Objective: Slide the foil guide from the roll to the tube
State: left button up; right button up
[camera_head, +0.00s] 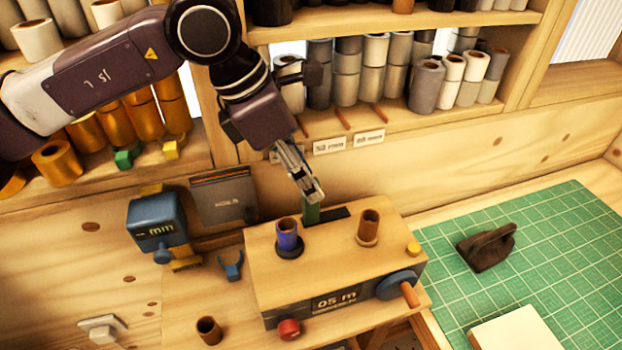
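A wooden winding box (330,262) stands on the bench. A blue roll (288,236) stands upright on a dark round base at its left. A brown tube (369,224) stands upright at its right. Between them, near the back, a green upright piece, which looks like the foil guide (311,211), stands at the left end of a dark slot (338,213), close to the roll. My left gripper (314,195) points down onto the guide's top and appears shut on it; its fingertips partly hide that top. My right gripper is not in view.
The box carries a yellow button (413,249), a crank (402,287) and a red knob (289,329). A blue device (157,224) stands at left, and an empty brown cup (209,330) in front. A green cutting mat (560,250) lies right. Shelves of rolls stand behind.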

pick_arm(q)
jog(key=shift+p+x, duration=0.3)
jog(key=shift+x, duration=1.2)
grip_shut()
